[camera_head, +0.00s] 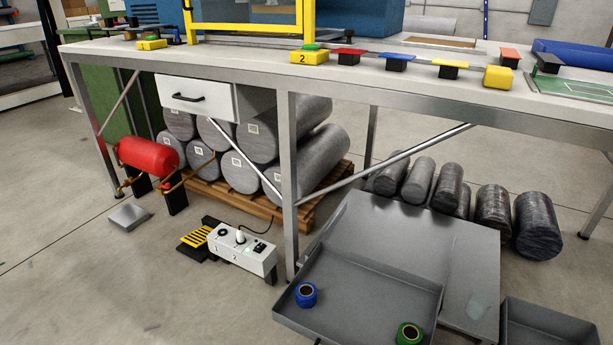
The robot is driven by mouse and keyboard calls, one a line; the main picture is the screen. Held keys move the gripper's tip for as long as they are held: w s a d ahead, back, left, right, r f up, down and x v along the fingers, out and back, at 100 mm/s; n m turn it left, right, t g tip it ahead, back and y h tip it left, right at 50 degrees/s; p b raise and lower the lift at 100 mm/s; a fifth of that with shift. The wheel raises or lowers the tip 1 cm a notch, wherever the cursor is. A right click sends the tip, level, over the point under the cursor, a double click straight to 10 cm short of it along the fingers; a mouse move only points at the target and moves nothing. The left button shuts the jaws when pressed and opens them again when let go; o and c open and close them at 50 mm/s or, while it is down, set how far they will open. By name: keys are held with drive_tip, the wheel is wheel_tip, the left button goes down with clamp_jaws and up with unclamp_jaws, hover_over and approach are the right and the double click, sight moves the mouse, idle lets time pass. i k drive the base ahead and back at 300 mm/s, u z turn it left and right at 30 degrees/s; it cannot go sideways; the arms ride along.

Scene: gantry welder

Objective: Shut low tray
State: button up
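A low grey tray (365,292) juts out from a grey low cabinet (440,240) at the bottom middle right of the head view. The tray appears pulled out toward me, with its raised rim visible and its near edge partly cut off by the frame. A blue roll (306,294) lies at its left end and a green roll (409,333) near its front. My gripper is not in view.
A second grey tray or bin (550,325) stands at the bottom right. A welding bench (430,85) with metal legs and a slightly open white drawer (205,98) spans above. A switch box (242,250) with a pedal lies left of the tray.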

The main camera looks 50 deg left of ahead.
sight(361, 300)
drive_tip(key=k, duration=0.6)
drive_tip(key=z, duration=0.9)
drive_tip(key=i, duration=0.85)
drive_tip(key=u, duration=2.65)
drive_tip(key=i, duration=0.5)
drive_tip(key=z, duration=0.1)
drive_tip(key=k, duration=0.65)
drive_tip(key=u, duration=0.3)
drive_tip(key=i, duration=0.15)
drive_tip(key=z, duration=0.15)
